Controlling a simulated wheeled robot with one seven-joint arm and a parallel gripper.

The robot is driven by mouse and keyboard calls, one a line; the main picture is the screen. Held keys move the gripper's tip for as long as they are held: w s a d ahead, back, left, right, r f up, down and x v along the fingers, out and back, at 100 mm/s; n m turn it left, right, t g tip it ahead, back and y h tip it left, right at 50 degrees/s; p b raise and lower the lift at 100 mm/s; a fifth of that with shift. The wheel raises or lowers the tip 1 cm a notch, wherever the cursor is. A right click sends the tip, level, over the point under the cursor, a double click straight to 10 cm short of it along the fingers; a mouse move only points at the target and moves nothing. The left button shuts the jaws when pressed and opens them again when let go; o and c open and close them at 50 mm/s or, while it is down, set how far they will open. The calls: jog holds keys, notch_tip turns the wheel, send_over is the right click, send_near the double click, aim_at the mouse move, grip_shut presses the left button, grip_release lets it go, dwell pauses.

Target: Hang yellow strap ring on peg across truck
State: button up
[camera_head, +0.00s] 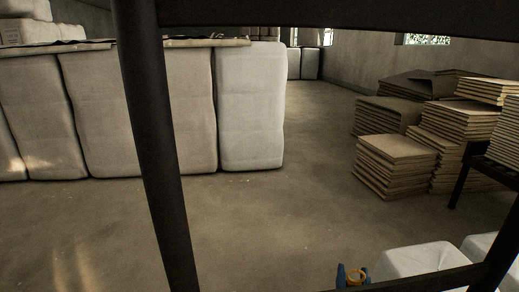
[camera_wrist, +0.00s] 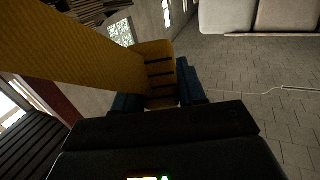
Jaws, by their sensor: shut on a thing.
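My gripper (camera_head: 353,276) shows at the bottom of the head view, with its blue fingers around a small part of the yellow strap ring (camera_head: 356,274). In the wrist view my gripper (camera_wrist: 158,98) is shut on the yellow strap ring (camera_wrist: 155,65), which is held between the blue fingers. A wide yellow strap (camera_wrist: 75,50) runs from there toward the upper left, close to the camera. The far end of the strap is out of view. I cannot make out the peg or the truck in either view.
Dark bars (camera_head: 150,130) cross the head view up close. White wrapped bales (camera_head: 250,110) stand behind on the left. Stacked boards (camera_head: 395,165) stand on the right. White wrapped blocks (camera_head: 425,262) are right of my gripper. The floor (camera_head: 270,220) between is clear.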

jog(key=w+a+r+n+y+b, duration=0.1)
jog(key=w+r+n+y+b, duration=0.15)
jog(key=w+b, duration=0.4)
notch_tip(320, 180, down, 8)
jog(key=d+y+b, duration=0.1)
jog(key=d+y, duration=0.1)
jog(key=shift+w+d+f+n+t, duration=0.2)
jog(key=shift+w+d+n+t, duration=0.05)
jog(key=shift+d+n+t, duration=0.1)
jog(key=shift+a+r+y, duration=0.1)
jog(key=shift+a+y, duration=0.1)
jog(key=shift+y, duration=0.05)
dwell(0.3)
